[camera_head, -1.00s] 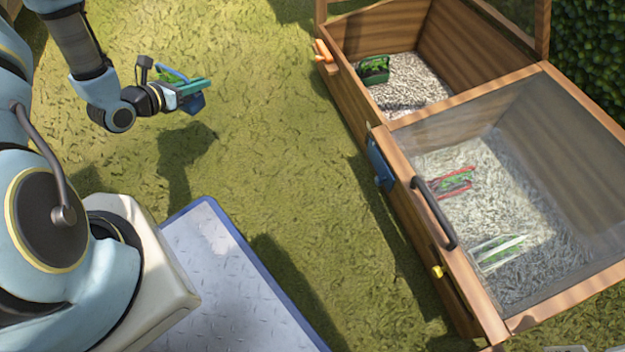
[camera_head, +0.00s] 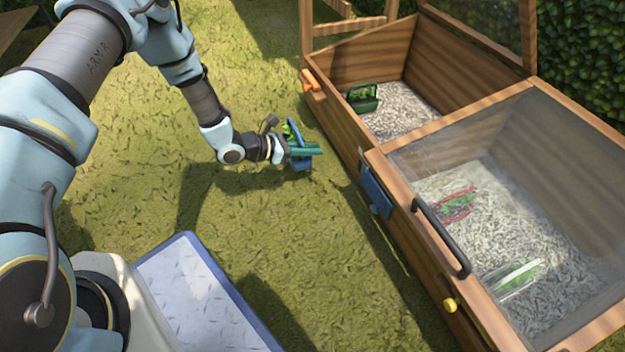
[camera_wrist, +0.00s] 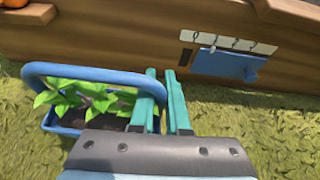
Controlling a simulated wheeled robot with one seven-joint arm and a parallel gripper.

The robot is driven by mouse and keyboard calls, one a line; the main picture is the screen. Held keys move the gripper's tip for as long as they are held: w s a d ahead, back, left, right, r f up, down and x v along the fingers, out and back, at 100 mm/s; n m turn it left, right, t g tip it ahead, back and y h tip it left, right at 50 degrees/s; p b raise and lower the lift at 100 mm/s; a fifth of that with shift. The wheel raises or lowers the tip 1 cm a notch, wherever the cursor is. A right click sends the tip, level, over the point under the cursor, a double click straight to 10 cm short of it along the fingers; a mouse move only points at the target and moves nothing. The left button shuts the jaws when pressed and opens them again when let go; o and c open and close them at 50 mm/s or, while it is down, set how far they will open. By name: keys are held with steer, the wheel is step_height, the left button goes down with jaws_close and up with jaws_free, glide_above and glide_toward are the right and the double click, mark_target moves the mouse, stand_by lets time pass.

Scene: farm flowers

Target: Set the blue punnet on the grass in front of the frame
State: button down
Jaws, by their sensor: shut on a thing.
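The blue punnet (camera_wrist: 60,129) has a blue arched handle and holds dark soil with green seedlings. In the wrist view it hangs at the left of my gripper (camera_wrist: 170,88), whose teal fingers are shut on it. In the head view the punnet (camera_head: 296,133) is partly hidden by my gripper (camera_head: 312,150), above the grass just left of the frame's front wall. The gap between punnet and grass is hard to judge. The wooden cold frame (camera_head: 350,130) stands at the right, and its front wall (camera_wrist: 130,45) also spans the top of the wrist view.
The frame's left bay is open and holds a green punnet (camera_head: 362,97); under the clear lid are a red punnet (camera_head: 458,203) and a white punnet (camera_head: 515,275). A blue latch plate (camera_head: 376,190) and dark handle (camera_head: 440,235) project from the front. Grass (camera_head: 330,250) before it is clear.

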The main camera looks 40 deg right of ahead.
mark_target(309, 164)
steer(key=shift+w+f+b, duration=0.1)
steer(key=shift+f+b, duration=1.35)
steer(key=shift+f, duration=1.65)
steer(key=shift+f, duration=0.2)
steer(key=c, duration=0.9)
jaws_free()
steer(key=shift+r, duration=0.15)
steer(key=shift+w+a+r, duration=0.1)
steer(key=shift+a+r, duration=0.15)
steer(key=shift+a, duration=0.05)
steer(key=p+v, duration=0.5)
steer(key=v, duration=0.6)
steer(key=shift+a, duration=0.15)
